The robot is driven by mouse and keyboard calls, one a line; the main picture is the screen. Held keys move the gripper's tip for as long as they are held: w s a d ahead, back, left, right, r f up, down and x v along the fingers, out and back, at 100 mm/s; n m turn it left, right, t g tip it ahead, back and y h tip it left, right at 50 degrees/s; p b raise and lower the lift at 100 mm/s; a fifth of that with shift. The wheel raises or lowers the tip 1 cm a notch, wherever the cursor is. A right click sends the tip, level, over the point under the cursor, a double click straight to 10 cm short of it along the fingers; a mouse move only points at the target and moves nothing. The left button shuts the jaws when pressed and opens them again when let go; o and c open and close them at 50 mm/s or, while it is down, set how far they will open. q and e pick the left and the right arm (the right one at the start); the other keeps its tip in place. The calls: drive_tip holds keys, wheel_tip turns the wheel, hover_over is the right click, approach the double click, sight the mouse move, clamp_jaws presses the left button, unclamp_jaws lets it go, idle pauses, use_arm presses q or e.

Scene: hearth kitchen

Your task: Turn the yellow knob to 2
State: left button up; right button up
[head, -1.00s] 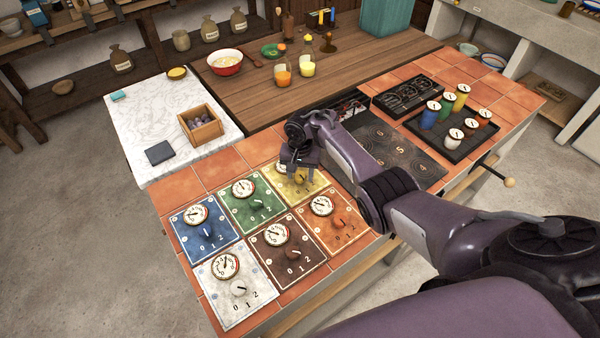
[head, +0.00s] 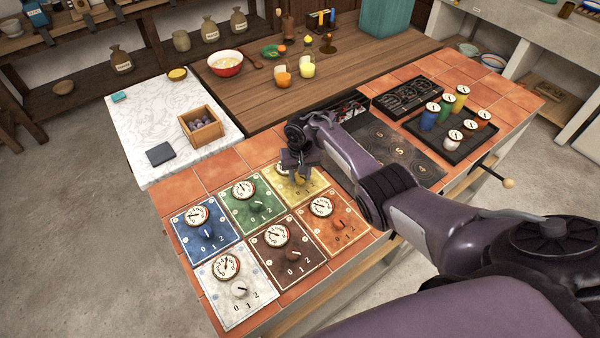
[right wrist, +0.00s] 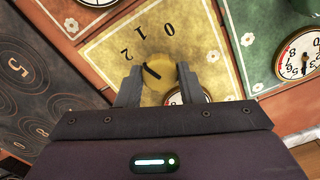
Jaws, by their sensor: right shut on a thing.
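The yellow panel (head: 312,181) is in the back row of knob panels on the tiled counter, partly hidden by my right gripper (head: 298,175). In the right wrist view the yellow knob (right wrist: 164,74) sits between the two fingers of my right gripper (right wrist: 159,82), which is shut on it. The yellow panel (right wrist: 200,45) shows the numbers 0, 1 and 2. The knob's dark mark points to the upper left, roughly toward the 2. The panel's dial is mostly hidden by the gripper. My left gripper is not in view.
Blue (head: 207,236), green (head: 257,207), orange (head: 338,222), brown (head: 293,255) and white (head: 240,291) panels with knobs and dials surround the yellow one. A hob (head: 385,150) and a dark tray (head: 462,145) with several shakers lie to the right.

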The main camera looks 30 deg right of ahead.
sight(300, 176)
drive_tip(key=n, duration=0.5)
idle(0.6)
drive_tip(key=o, duration=1)
drive_tip(key=shift+c, duration=0.2)
wheel_tip(300, 176, up, 8)
drive_tip(key=shift+f+p, duration=0.1)
drive_tip(key=shift+p, duration=1.05)
drive_tip(key=shift+s, duration=0.1)
